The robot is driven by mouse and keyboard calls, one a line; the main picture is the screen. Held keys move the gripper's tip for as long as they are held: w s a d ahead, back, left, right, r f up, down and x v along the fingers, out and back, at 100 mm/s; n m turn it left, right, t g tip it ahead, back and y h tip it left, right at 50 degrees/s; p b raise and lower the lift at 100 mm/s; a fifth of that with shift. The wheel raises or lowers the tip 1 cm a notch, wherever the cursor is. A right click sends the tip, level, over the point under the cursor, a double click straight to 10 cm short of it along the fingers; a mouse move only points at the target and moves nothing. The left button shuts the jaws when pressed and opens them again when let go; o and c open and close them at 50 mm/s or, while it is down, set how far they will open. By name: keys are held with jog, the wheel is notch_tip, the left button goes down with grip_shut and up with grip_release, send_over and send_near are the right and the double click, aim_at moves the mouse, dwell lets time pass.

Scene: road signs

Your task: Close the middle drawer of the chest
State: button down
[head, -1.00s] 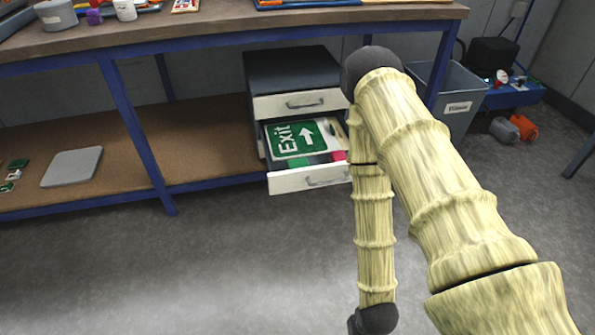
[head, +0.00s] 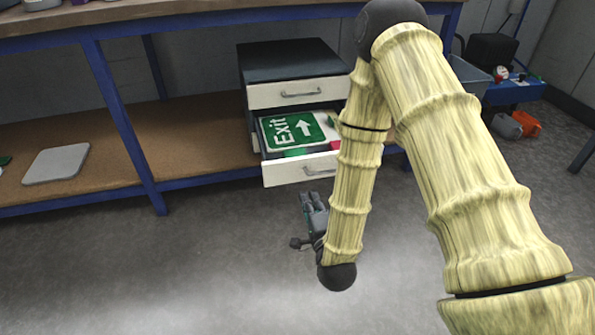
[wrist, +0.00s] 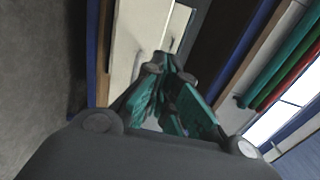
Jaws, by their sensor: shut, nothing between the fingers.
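The chest (head: 290,61) has a dark top and pale drawer fronts, and stands under the workbench. Its upper drawer front (head: 265,97) sits flush with the body. The middle drawer (head: 285,173) is pulled out towards me, with a green Exit sign (head: 292,130) and some coloured items inside. My gripper (head: 306,197) is shut and empty, low in front of the drawer front and apart from it in the head view. In the wrist view its closed fingertips (wrist: 174,60) point at a pale panel with a handle, apparently a drawer front. My arm hides the chest's right side.
The workbench's blue leg (head: 125,125) and lower shelf (head: 75,120) stand left of the chest. A grey slab (head: 57,165) lies on the shelf. A grey bin (head: 468,80) is partly hidden behind my arm. The floor in front is clear.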

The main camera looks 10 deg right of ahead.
jog(key=b, duration=0.5)
send_near(295, 160)
jog(key=w, duration=0.5)
jog(key=shift+w+a+f, duration=0.1)
jog(key=shift+w+f, duration=0.05)
jog(key=shift+f, duration=0.1)
jog(key=shift+w+r+b, duration=0.15)
jog(key=shift+w+b, duration=0.25)
jog(key=shift+w, duration=0.5)
jog(key=shift+w, duration=0.1)
